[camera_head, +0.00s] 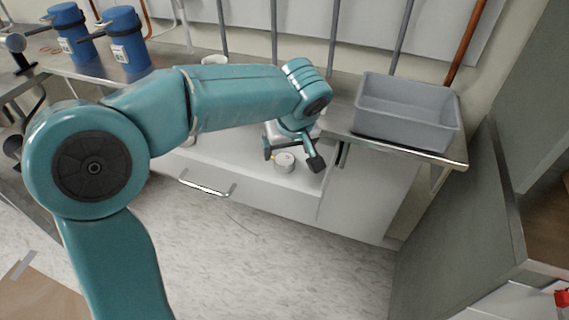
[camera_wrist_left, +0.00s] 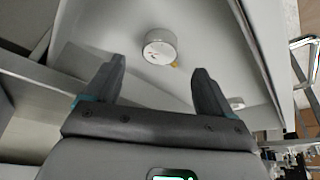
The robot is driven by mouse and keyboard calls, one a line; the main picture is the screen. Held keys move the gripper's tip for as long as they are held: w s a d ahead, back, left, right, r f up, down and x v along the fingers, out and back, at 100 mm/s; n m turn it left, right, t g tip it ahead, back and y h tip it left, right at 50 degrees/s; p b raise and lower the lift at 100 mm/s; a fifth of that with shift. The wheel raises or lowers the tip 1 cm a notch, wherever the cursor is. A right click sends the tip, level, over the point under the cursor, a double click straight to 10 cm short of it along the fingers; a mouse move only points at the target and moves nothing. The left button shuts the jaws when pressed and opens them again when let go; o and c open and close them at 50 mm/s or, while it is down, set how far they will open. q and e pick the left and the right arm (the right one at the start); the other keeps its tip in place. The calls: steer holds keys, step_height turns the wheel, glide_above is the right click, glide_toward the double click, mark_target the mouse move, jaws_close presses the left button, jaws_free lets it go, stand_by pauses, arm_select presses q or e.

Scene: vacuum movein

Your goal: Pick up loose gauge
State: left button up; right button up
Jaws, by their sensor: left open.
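The loose gauge (camera_head: 284,161) is a small round silver dial with a pale face and a small brass-coloured stem. It lies in an open, light grey drawer (camera_head: 230,181) below the counter. In the left wrist view the gauge (camera_wrist_left: 160,46) sits beyond the fingertips, between their lines and apart from them. My left gripper (camera_head: 294,159) is over the drawer at the gauge, its fingers spread and empty. The open fingers also show in the left wrist view (camera_wrist_left: 159,78). My right gripper is not in view.
A grey bin (camera_head: 407,111) stands on the counter right of the drawer. Blue cylinders (camera_head: 126,40) stand at the back left. A tall grey panel (camera_head: 463,215) stands at the right. The floor (camera_head: 285,265) before the drawer is clear.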

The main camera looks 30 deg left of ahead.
mark_target(284, 158)
arm_select(q)
steer(key=b+x, duration=0.1)
steer(key=x, duration=0.4)
steer(key=shift+w+a+f, duration=0.15)
steer(key=shift+f, duration=0.05)
steer(key=c, duration=1.2)
steer(key=shift+r, duration=0.15)
